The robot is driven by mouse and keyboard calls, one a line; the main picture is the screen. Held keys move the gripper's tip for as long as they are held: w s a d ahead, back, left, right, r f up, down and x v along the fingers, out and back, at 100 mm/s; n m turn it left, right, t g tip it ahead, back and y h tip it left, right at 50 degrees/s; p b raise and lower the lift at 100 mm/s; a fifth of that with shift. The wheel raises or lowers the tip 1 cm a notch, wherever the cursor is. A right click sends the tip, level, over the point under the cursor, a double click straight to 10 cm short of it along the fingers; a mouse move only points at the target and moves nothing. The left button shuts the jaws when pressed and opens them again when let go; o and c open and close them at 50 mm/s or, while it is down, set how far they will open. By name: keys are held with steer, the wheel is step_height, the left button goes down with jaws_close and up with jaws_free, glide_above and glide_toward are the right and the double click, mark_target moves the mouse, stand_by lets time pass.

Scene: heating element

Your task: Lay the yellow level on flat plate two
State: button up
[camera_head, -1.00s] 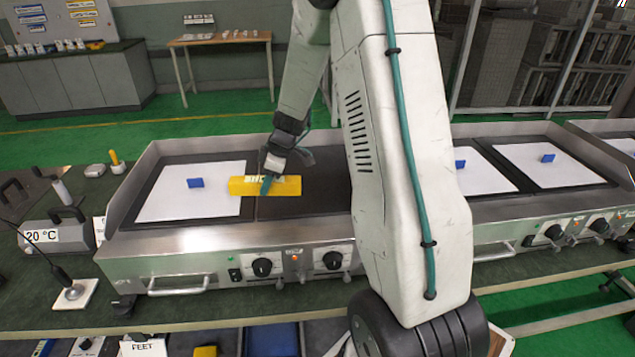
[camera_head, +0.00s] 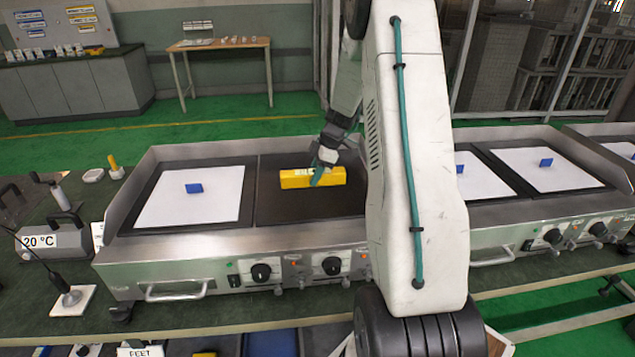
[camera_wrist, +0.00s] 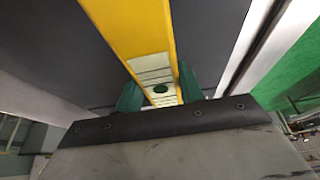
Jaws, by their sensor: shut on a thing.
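The yellow level (camera_head: 295,180) is a long yellow bar with pale markings. My gripper (camera_head: 322,173) is shut on it near its middle. In the head view it appears over the bare dark plate (camera_head: 275,205), the second from the left on the near griddle; I cannot tell whether it touches the plate. In the wrist view the level (camera_wrist: 130,30) runs between my green fingertips (camera_wrist: 160,92), with its vial window between them. My arm hides the right part of that plate.
The plate to the left carries a white sheet (camera_head: 165,205) with a blue block (camera_head: 193,188). Another griddle on the right has white sheets (camera_head: 520,160) with blue blocks. Raised metal walls edge the griddles. A 20 °C device (camera_head: 50,235) stands at left.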

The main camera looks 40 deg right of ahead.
steer(key=shift+s+d+f, duration=0.1)
steer(key=shift+d+f, duration=0.15)
steer(key=shift+f, duration=0.65)
steer(key=shift+d+f, duration=0.25)
steer(key=shift+f, duration=0.65)
steer(key=o, duration=1.2)
steer(key=shift+f, duration=0.1)
